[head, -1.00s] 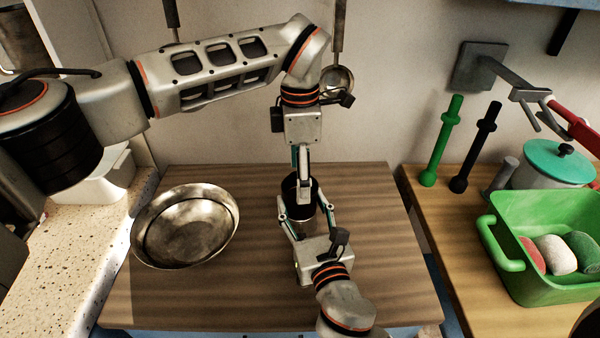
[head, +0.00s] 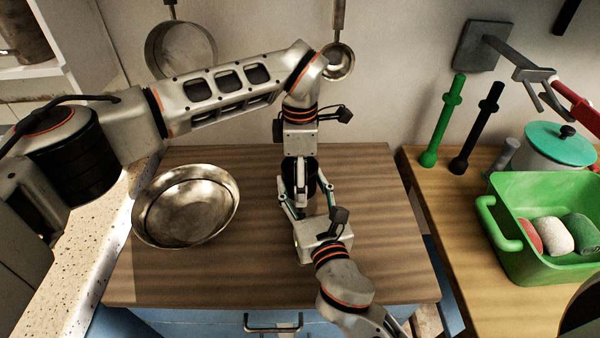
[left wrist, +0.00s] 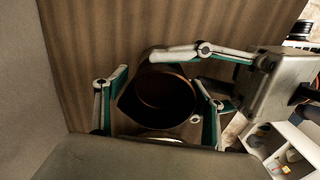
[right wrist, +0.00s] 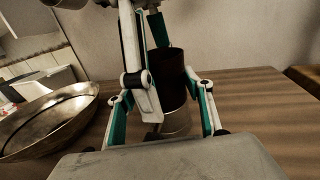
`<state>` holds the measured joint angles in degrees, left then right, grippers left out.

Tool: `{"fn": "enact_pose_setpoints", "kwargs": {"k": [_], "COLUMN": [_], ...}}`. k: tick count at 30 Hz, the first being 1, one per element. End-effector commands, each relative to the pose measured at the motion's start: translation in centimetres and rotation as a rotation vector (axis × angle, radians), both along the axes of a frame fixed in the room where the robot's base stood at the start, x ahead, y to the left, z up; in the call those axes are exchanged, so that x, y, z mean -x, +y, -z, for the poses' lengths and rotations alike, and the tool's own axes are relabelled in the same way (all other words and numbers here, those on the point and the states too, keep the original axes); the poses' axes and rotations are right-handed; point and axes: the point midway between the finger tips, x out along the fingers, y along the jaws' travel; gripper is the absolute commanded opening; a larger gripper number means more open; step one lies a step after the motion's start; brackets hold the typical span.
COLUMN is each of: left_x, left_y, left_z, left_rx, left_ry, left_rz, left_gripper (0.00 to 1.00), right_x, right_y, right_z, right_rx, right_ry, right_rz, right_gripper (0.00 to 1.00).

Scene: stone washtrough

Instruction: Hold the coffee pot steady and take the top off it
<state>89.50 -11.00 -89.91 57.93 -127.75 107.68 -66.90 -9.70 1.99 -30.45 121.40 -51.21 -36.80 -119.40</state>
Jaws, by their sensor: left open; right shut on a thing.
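The coffee pot has a dark upper part (right wrist: 170,80) and a metallic lower part (right wrist: 176,122). It stands upright on the wooden table. In the head view, the pot (head: 313,178) is partly hidden by my grippers. In the left wrist view, its dark round top (left wrist: 165,95) shows from above. My right gripper (head: 308,198) is shut on the pot from the front, its fingers (right wrist: 165,118) on either side. My left gripper (head: 300,190) points down from above and is open, with its fingers (left wrist: 155,108) on either side of the pot's top; contact cannot be told.
A wide metal bowl (head: 186,205) sits left of the pot on the wooden table (head: 250,270). On the right counter are a green tub (head: 545,255), a teal-lidded pot (head: 560,145) and upright green and black rods. The table is clear to the pot's right.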

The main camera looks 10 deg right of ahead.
Motion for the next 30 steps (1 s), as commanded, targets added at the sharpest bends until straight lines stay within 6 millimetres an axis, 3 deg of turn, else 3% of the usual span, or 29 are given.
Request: {"fn": "enact_pose_setpoints", "kwargs": {"k": [4, 9, 16, 23, 30], "left_x": [0.0, 0.0, -0.01, -0.06, -0.06], "left_y": [-0.01, -0.01, 0.01, 0.03, 0.03], "left_z": [-0.03, -0.03, -0.05, -0.1, -0.11], "left_rx": [0.0, 0.0, 0.0, 0.0, -0.001], "left_ry": [0.0, 0.0, 0.0, -0.001, 0.0], "left_rz": [0.0, 0.0, -0.058, -0.362, -0.351], "left_gripper": [0.69, 0.28, 0.28, 0.27, 0.26], "right_x": [-0.01, -0.01, -0.01, -0.01, -0.01], "right_y": [0.0, -0.01, -0.01, -0.04, -0.06], "right_z": [0.0, 0.0, -0.01, -0.01, 0.01], "right_rx": [0.0, 0.0, 0.0, 0.001, 0.001], "right_ry": [0.0, 0.0, 0.0, 0.0, 0.0], "right_rz": [0.0, 0.0, 0.0, 0.001, 0.001], "right_gripper": [0.0, 0.0, 0.0, 0.0, 0.0]}}
